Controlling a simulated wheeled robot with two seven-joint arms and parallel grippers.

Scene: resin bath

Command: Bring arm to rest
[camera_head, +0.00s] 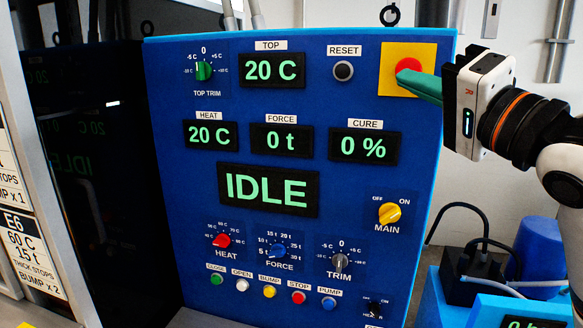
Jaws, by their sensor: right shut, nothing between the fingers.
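My right gripper (404,83) comes in from the right edge. Its green fingers are shut, with nothing between them. The tips lie over the lower part of a red mushroom button (408,66) on a yellow plate (392,50), at the top right of a blue control panel (160,160). I cannot tell whether the tips touch the button. The panel's large display (268,189) reads IDLE. The smaller displays read 20 C, 20 C, 0 t and 0 %. My left gripper is not in view.
A yellow MAIN knob (389,213) and a row of coloured buttons sit lower on the panel. A dark glossy surface (105,190) stands at the left. A blue box (435,300), a black plug (468,280) and cables are at the lower right.

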